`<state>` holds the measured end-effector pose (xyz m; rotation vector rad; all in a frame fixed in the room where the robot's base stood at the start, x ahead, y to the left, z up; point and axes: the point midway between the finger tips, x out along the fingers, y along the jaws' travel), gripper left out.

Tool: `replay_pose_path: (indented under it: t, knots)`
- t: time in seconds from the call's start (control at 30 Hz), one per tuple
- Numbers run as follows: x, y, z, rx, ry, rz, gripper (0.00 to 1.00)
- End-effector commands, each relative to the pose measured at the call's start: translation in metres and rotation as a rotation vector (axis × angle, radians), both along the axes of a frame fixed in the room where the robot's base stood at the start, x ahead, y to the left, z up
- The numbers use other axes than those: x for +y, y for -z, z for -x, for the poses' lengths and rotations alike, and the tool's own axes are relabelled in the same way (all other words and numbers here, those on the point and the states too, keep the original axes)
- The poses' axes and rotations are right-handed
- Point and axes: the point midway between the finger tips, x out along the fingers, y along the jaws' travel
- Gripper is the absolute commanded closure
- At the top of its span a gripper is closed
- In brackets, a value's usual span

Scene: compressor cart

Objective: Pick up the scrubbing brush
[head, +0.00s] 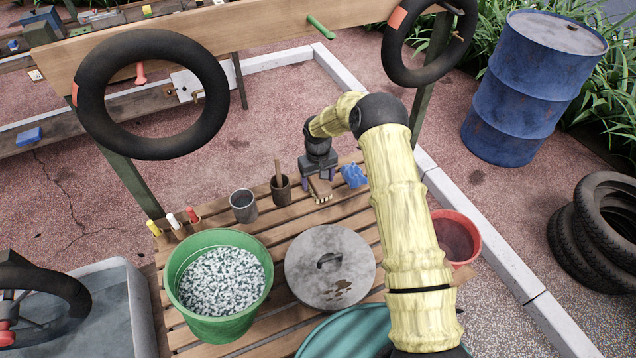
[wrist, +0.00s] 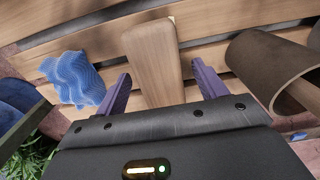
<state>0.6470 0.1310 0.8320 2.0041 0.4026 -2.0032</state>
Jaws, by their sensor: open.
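The scrubbing brush (head: 319,189) lies on the slatted wooden bench (head: 278,225), with pale bristles along its near side in the head view. Its plain wooden back shows in the wrist view (wrist: 155,62). My gripper (head: 319,176) is right above the brush. In the wrist view its two purple fingers (wrist: 157,82) are open, one on each side of the brush's near part, with a gap visible on both sides. Whether the fingers touch the brush cannot be told.
A crumpled blue cloth (head: 354,175) lies close to the brush on one side. A brown cup with a stick (head: 281,190) stands close on the other, beside a grey cup (head: 243,206). A round metal lid (head: 330,267) and green bucket (head: 219,290) are nearer.

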Motion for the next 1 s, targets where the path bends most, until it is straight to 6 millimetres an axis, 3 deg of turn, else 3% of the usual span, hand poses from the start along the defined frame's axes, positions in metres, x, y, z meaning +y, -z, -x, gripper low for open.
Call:
replay_pose_path:
  t: [0.4,0.67,1.0]
  knots:
    - [-0.0008,-0.0003,-0.0001,0.0,0.002,0.0,0.29]
    - [-0.0007,-0.0004,-0.0001,0.0,0.001,0.0,0.8]
    - [0.0,-0.0054,-0.0005,-0.001,0.0,0.0,0.8]
